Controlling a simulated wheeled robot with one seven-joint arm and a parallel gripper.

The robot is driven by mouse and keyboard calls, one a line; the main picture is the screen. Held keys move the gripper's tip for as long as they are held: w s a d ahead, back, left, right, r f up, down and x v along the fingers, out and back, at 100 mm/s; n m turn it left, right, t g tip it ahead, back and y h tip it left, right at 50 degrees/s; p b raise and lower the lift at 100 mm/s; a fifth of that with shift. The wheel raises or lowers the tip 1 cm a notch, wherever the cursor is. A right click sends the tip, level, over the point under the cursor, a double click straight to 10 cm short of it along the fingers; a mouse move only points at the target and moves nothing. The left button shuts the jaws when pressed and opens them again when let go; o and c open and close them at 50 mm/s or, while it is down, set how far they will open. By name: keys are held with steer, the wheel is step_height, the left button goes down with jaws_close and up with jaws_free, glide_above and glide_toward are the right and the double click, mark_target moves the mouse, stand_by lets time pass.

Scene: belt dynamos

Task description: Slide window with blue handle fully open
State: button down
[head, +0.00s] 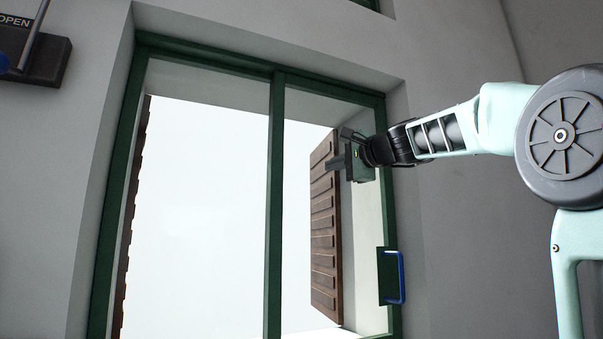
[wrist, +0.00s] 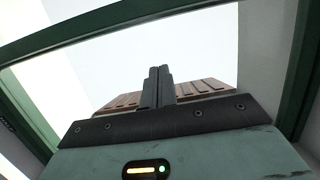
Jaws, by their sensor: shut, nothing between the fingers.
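The window has a dark green frame (head: 274,200) with a vertical bar between a wide left part and a narrower right part. The blue handle (head: 402,277) is an upright bar on a dark green plate at the lower right edge of the window. My gripper (head: 336,166) is in front of the right part, above and left of the handle and apart from it. In the wrist view, its two fingers (wrist: 159,76) are together with nothing between them. The handle does not show in the wrist view.
A brown wooden shutter (head: 325,230) stands beyond the right part, and another (head: 134,190) shows at the left edge. A dark panel marked OPEN (head: 40,55), with a lever and blue knob, is on the wall at upper left. Grey wall surrounds the window recess.

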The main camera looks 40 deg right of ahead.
steer(key=p, duration=0.4)
glide_toward(286, 174)
steer(key=w+d, duration=0.1)
steer(key=w, duration=0.1)
steer(key=w+d, duration=0.1)
steer(key=w, duration=0.1)
steer(key=w+d, duration=0.1)
steer(key=d, duration=0.1)
steer(key=shift+w+r, duration=0.25)
steer(key=shift+w, duration=0.15)
steer(key=a+p, duration=0.1)
steer(key=a, duration=0.1)
steer(key=shift+a, duration=0.35)
steer(key=shift+w+a+f+p, duration=0.15)
steer(key=shift+w+a+p, duration=0.15)
steer(key=shift+a, duration=0.25)
steer(key=shift+a, duration=0.1)
